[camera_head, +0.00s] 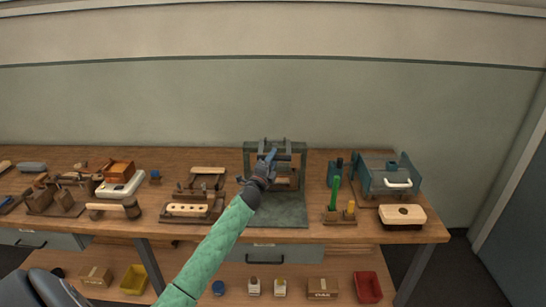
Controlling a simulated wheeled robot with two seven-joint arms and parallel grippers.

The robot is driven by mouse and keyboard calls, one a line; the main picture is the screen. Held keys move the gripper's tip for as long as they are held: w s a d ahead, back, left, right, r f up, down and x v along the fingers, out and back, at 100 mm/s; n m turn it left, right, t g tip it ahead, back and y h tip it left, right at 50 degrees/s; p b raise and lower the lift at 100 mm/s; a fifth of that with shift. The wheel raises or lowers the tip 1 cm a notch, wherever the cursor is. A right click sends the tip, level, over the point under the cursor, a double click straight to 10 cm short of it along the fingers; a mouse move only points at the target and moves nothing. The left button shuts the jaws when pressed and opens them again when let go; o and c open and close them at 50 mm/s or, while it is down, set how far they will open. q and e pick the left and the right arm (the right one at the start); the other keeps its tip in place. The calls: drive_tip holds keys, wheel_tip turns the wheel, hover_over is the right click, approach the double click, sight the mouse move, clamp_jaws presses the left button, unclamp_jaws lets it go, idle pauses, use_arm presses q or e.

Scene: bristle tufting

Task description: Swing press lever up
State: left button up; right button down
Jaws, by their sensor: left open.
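The press (248,160) is a grey-green frame standing on a flat base plate (286,211) at the middle of the bench. My left gripper (268,157) is in front of the press frame, near its upper crossbar, and is open. My green-sleeved left arm reaches up to it from below. The press lever is hard to make out; a small blue piece shows at the gripper's tip, and I cannot tell whether it is the lever or part of the gripper. Contact between gripper and press cannot be told. My right gripper is not in view.
A wooden block with holes (188,209) sits left of the press. A lower shelf holds a yellow bin (134,279) and a red bin (368,287).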

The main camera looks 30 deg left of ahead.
use_arm(q)
drive_tip(key=shift+w, duration=0.45)
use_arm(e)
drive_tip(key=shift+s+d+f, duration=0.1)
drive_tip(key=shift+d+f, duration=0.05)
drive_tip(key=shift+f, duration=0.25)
use_arm(q)
clamp_jaws()
drive_tip(key=shift+r, duration=0.1)
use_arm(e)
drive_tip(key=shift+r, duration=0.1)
